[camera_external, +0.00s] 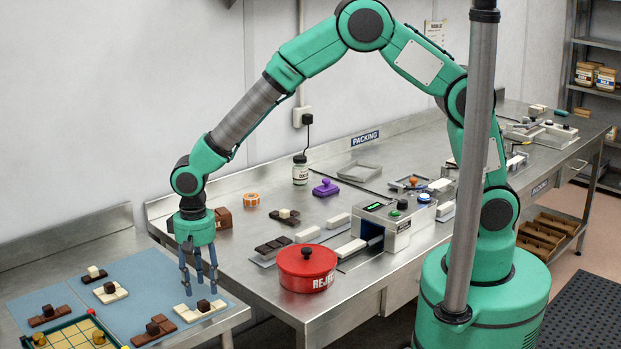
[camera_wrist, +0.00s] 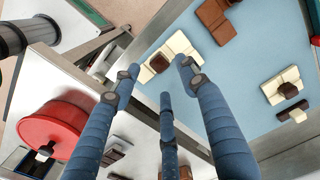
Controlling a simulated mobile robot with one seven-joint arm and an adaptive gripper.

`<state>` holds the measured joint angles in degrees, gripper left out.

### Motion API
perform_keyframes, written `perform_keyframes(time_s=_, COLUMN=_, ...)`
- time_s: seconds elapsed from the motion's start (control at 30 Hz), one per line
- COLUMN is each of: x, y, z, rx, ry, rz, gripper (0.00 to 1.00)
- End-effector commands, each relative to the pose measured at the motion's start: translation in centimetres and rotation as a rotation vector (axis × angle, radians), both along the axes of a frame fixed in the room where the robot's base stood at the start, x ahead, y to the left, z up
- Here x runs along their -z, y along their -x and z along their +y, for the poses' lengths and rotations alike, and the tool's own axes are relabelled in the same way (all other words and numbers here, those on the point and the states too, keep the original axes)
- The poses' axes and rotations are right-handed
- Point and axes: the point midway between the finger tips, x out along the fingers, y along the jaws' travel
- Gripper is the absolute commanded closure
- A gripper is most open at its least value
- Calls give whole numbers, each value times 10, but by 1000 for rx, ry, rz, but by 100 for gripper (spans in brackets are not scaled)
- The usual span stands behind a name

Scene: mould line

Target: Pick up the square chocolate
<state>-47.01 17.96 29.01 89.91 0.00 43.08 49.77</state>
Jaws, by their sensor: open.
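Several chocolate pieces lie on a blue mat (camera_external: 140,272), each a flat bar with a small cube-like piece on top. The nearest to my gripper (camera_external: 199,288) is a white bar (camera_external: 187,316) with a dark brown square piece (camera_external: 203,305) on it. In the wrist view this dark piece (camera_wrist: 159,63) shows between my fingertips, apart from them. My three-fingered gripper is open and empty, above it. Just left is a brown bar (camera_external: 145,337) with a brown square piece (camera_external: 153,329). I cannot tell which piece the task names.
Further bars lie on the mat's left, including a white one (camera_external: 110,296). A yellow-gridded green tray (camera_external: 75,335) is at the front left. A red lidded REJECT pot (camera_external: 307,270) stands on the metal bench right of my gripper. The mat's middle is clear.

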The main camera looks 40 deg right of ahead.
Motion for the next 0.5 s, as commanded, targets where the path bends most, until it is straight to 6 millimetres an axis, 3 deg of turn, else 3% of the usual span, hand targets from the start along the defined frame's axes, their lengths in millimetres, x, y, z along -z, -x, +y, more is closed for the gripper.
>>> perform_keyframes(time_s=0.5, x=49, y=-3, z=-1, rx=0, ry=1, rz=1, gripper=56)
